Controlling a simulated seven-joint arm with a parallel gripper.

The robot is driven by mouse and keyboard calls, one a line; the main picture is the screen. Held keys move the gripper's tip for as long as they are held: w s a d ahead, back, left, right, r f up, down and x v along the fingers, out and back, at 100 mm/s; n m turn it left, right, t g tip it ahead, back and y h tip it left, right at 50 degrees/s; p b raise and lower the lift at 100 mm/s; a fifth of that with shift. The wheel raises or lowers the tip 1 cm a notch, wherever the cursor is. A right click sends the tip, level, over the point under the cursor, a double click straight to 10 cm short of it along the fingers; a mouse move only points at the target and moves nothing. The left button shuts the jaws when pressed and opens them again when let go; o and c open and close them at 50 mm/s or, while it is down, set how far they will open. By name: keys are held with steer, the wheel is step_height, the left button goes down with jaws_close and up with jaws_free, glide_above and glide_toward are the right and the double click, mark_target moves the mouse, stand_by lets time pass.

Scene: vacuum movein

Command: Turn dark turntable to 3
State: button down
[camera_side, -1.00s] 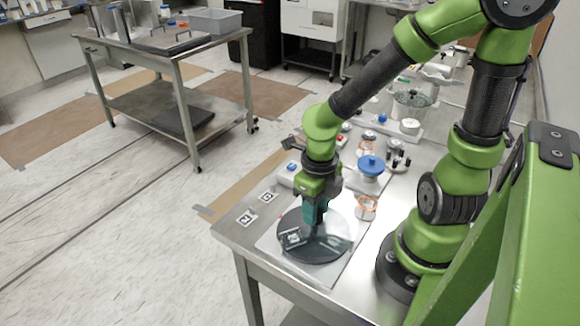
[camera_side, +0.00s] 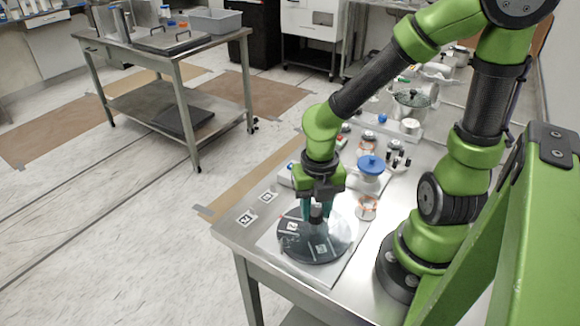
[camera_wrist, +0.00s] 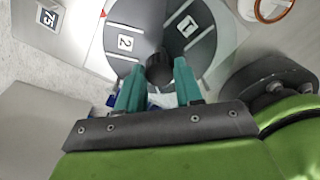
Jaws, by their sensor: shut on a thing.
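The dark turntable (camera_side: 336,238) is a round disc with grey sectors and white number labels, lying flat on a pale base plate. In the wrist view the turntable (camera_wrist: 140,14) shows label 2 (camera_wrist: 125,43) on the left and label 1 (camera_wrist: 188,26) on the right. A small red mark (camera_wrist: 103,13) sits at its left edge, beside the sector with the 2. A black knob (camera_wrist: 158,68) stands at its centre. My gripper (camera_wrist: 158,64) has its teal fingers shut on the knob; in the side view my gripper (camera_side: 317,212) points down over the disc. The near part of the disc is hidden in the wrist view.
Flat printed markers (camera_side: 246,219) lie left of the turntable. A blue-lidded vessel (camera_side: 371,166) and an orange-ringed clear dish (camera_side: 367,207) stand behind and right of it. My arm's base is close on the right. The bench's front edge is near.

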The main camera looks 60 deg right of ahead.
steer(key=m, duration=1.1)
steer(key=shift+m, duration=0.4)
steer(key=m, duration=1.1)
steer(key=c, duration=0.7)
jaws_free()
steer(key=shift+c, duration=0.2)
steer(key=shift+r, duration=0.1)
